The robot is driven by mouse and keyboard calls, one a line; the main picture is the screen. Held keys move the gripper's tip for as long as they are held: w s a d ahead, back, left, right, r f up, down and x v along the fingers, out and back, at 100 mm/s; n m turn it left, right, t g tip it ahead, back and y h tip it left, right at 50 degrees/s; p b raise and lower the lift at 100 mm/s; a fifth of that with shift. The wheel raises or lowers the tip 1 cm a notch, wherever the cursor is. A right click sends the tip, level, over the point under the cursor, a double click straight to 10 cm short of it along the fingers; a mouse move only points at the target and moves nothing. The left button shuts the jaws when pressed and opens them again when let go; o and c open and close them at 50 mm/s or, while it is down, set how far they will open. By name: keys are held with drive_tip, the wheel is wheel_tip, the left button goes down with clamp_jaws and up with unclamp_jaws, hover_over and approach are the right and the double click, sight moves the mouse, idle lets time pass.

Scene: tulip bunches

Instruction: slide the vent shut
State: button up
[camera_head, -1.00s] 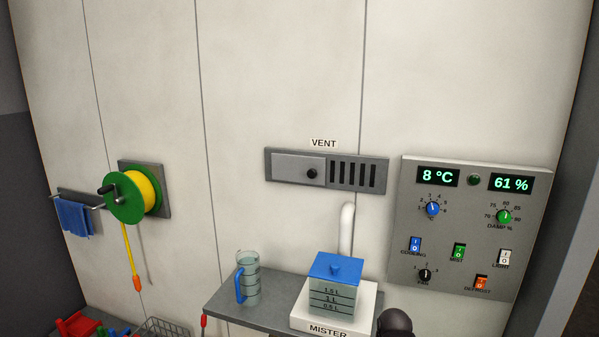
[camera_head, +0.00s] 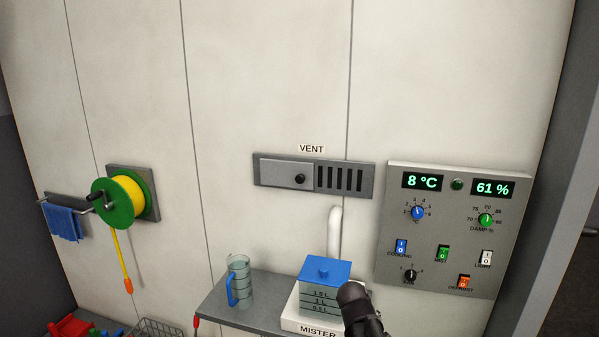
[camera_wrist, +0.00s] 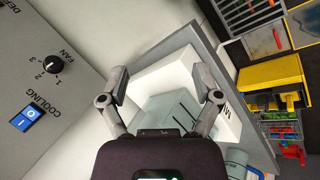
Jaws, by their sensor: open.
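The vent (camera_head: 314,176) is a grey panel on the wall under a VENT label. Its plain sliding plate (camera_head: 280,172) with a dark round knob (camera_head: 300,179) sits on the left side. Several dark slots (camera_head: 341,179) show uncovered on the right side. My arm's dark end shows low in the head view, in front of the mister and below the vent; the fingers cannot be made out there. In the wrist view my gripper (camera_wrist: 160,98) is open, its two fingers spread apart with nothing held. The vent is not in the wrist view.
The mister (camera_head: 325,280), a tank with a blue lid, stands on a grey shelf (camera_head: 222,310) beside a measuring jug (camera_head: 239,282). A white pipe (camera_head: 334,232) rises behind it. A control panel (camera_head: 440,270) is right of the vent, a hose reel (camera_head: 120,200) far left.

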drive_tip(key=w+a+r+n+t+h+p, duration=0.2)
drive_tip(key=w+a+r+n+t+p, duration=0.15)
drive_tip(key=w+r+n, duration=0.4)
drive_tip(key=n+t+y+p, duration=0.2)
drive_tip(key=n+t+p, duration=0.8)
drive_tip(key=n, duration=0.9)
approach(299, 180)
drive_tip(key=s+b, duration=0.1)
drive_tip(key=s, duration=0.2)
drive_tip(key=shift+a+f+t, duration=0.25)
drive_tip(key=shift+a+f, duration=0.05)
drive_tip(key=shift+a, duration=0.1)
drive_tip(key=shift+w+d, duration=0.1)
drive_tip(key=shift+w, duration=0.05)
drive_tip(key=x, duration=1.3)
drive_tip(key=shift+w+d, duration=0.1)
drive_tip(key=shift+w, duration=0.15)
clamp_jaws()
